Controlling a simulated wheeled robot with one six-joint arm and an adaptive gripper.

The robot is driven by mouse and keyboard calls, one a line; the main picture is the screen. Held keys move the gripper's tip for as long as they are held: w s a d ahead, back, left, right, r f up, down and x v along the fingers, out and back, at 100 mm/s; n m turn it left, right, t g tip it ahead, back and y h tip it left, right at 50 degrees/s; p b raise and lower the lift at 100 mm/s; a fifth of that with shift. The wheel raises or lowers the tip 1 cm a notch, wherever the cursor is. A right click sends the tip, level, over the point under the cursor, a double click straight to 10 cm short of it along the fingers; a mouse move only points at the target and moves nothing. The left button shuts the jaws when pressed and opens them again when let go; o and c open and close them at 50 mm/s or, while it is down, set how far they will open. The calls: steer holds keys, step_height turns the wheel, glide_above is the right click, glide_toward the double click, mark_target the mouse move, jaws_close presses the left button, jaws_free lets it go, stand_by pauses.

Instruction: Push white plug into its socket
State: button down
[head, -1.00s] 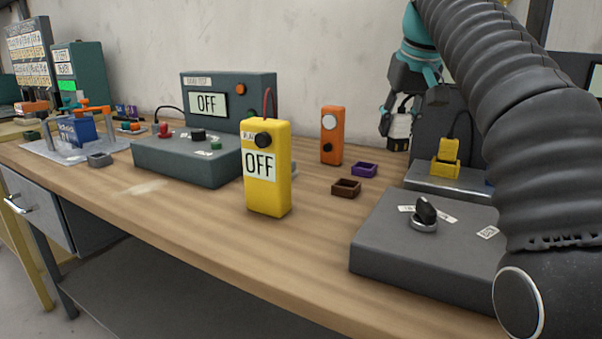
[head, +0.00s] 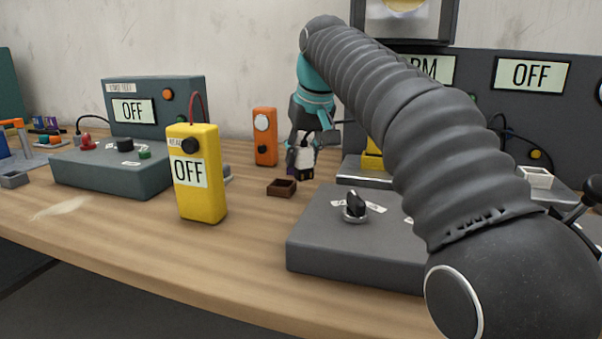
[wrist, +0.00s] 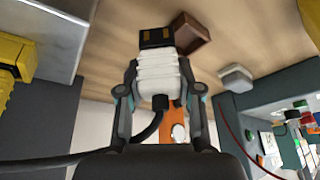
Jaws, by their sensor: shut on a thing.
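The white plug (wrist: 157,80) has a ribbed body, a dark end with two gold contacts and a black cable. My gripper (head: 303,150) is shut on it; in the wrist view the fingers (wrist: 158,100) grip it from both sides. In the head view the plug (head: 305,158) is just behind and right of the small brown tray (head: 281,188). A white, open-topped square holder (head: 535,178), which looks like the white socket, sits on a metal ledge at far right. It is well apart from the plug.
A yellow box (head: 201,190) and an orange box (head: 265,137) stand left of my gripper. A grey box with a black knob (head: 355,207) is in front. A dark panel reading OFF (head: 530,74) rises behind the ledge. My arm covers part of the ledge.

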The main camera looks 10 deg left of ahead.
mark_target(302, 172)
steer(key=shift+f+b, duration=0.45)
steer(key=shift+f, duration=1.4)
steer(key=shift+f, duration=0.15)
steer(key=c, duration=0.8)
jaws_free()
steer(key=shift+o, duration=0.2)
